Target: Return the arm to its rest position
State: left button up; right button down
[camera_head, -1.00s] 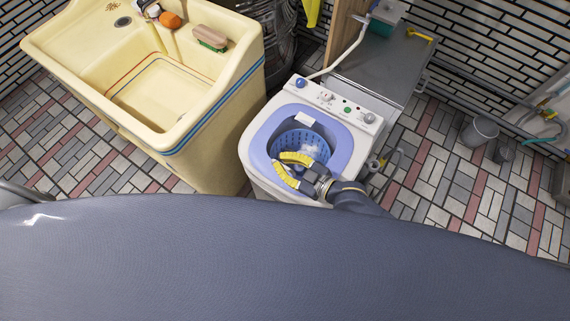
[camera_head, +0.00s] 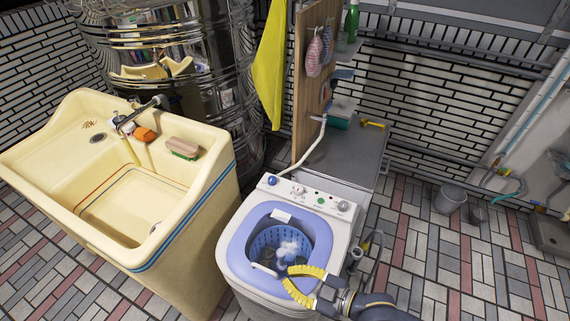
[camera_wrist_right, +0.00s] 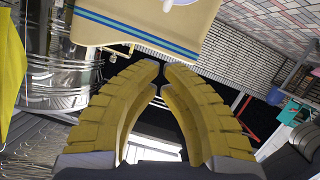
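My right gripper (camera_head: 285,275) has yellow ridged fingers. It is above the front right rim of the white and lilac washing machine (camera_head: 238,250), and I cannot judge its height. In the right wrist view its fingertips (camera_wrist_right: 162,74) come almost together with nothing held between them. The blue perforated drum (camera_head: 262,243) is open and holds something whitish (camera_head: 288,247), partly hidden by the gripper. My left gripper is not in view.
A cream sink (camera_head: 205,187) stands left of the machine. A grey counter (camera_head: 355,150) and wooden board (camera_head: 305,90) are behind it. A yellow cloth (camera_head: 269,65) hangs near a shiny metal tank (camera_head: 180,60). Grey buckets (camera_head: 449,197) stand right; tiled floor (camera_head: 420,240) before them is clear.

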jog(key=w+d+m+t+h, duration=0.3)
jog(key=d+m+h, duration=0.1)
jog(key=d+h, duration=0.75)
jog(key=s+d+f+m+g+h, duration=0.1)
jog(key=s+d+m+g+h, duration=0.2)
jog(key=d, duration=0.6)
jog(key=s+d+m+h, duration=0.1)
jog(key=s+d+h, duration=0.2)
jog(key=s+d, duration=0.45)
jog(key=a+f+g+y, duration=0.2)
jog(key=f, duration=1.4)
jog(key=a+f+g+y, duration=0.1)
jog(key=a+f, duration=0.1)
jog(key=f, duration=1.3)
jog(key=s+f+m+g+y, duration=0.1)
jog(key=s+f+m+g, duration=0.2)
jog(key=s+f, duration=1.7)
jog(key=s, duration=0.2)
jog(key=shift+s+f+y, duration=0.35)
jog(key=shift+s, duration=0.05)
